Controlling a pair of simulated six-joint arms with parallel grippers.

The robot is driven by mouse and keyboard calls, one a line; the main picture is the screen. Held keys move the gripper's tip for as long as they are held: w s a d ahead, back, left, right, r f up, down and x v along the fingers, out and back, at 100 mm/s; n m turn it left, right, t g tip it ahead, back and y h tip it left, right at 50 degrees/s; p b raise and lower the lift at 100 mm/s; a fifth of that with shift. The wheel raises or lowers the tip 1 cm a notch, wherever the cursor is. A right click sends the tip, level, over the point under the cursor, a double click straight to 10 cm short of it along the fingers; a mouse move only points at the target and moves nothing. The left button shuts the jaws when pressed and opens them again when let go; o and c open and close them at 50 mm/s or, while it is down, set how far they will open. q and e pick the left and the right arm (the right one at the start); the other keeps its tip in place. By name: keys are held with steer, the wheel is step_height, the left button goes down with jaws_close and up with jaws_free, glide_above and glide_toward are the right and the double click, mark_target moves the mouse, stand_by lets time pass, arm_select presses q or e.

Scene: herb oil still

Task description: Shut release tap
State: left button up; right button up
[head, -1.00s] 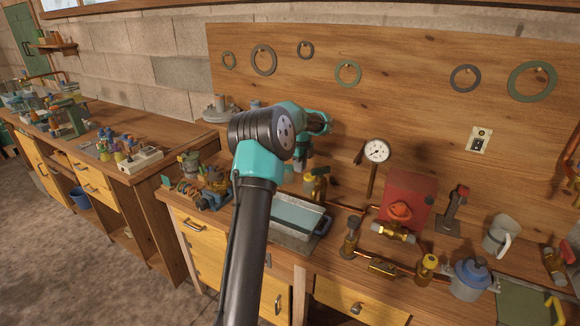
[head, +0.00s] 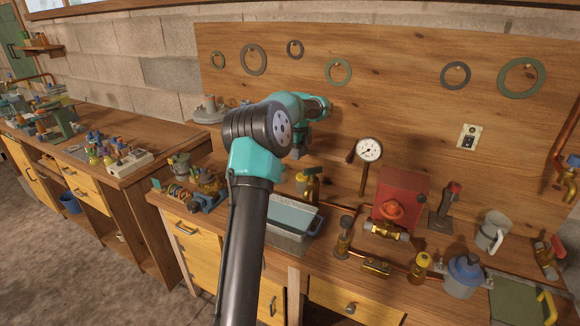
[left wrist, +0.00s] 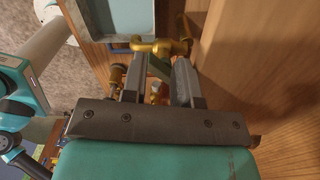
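A brass tap (head: 311,184) stands on the bench beside the tray, below my left gripper. It also shows in the left wrist view as a brass body (left wrist: 160,47) just beyond the fingertips. My left gripper (left wrist: 158,68) has its two grey fingers apart, with a gap between them, and no grip on the tap shows. In the head view the left gripper (head: 301,148) points down above the tap and is partly hidden by my own arm. I cannot tell which fitting is the release tap. My right gripper is in neither view.
To the right are a red box (head: 401,190) with an orange knob, a pressure gauge (head: 368,150), copper pipes, a grey pot (head: 464,276) and a mug (head: 491,231). A wooden backboard (head: 420,110) rises behind.

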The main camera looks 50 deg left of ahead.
mark_target(307, 169)
arm_select(q)
steer(key=shift+s+a+r, duration=0.2)
steer(key=shift+s+r, duration=0.35)
steer(key=shift+r, duration=0.2)
steer(key=shift+s+a+r, duration=0.15)
steer(key=shift+s+r, duration=0.4)
steer(key=shift+r, duration=0.2)
steer(key=o, duration=0.3)
steer(key=shift+s+r+n, duration=0.1)
steer(key=shift+r+n, duration=0.05)
steer(key=shift+n, duration=0.15)
steer(key=s+r+n+t, duration=0.1)
steer(key=r+n, duration=0.1)
steer(key=n, duration=0.1)
steer(key=s+d+r+n+t+h, duration=0.1)
steer(key=r+n, duration=0.2)
steer(key=n, duration=0.1)
steer(key=s+d+r+n+t, duration=0.1)
steer(key=r+n+t, duration=0.1)
steer(key=r+n, duration=0.1)
steer(key=shift+s+d+h, duration=0.15)
steer(key=shift+h, duration=0.15)
steer(key=x, duration=1.7)
steer(key=shift+w+f, duration=0.15)
steer(key=shift+w, duration=0.1)
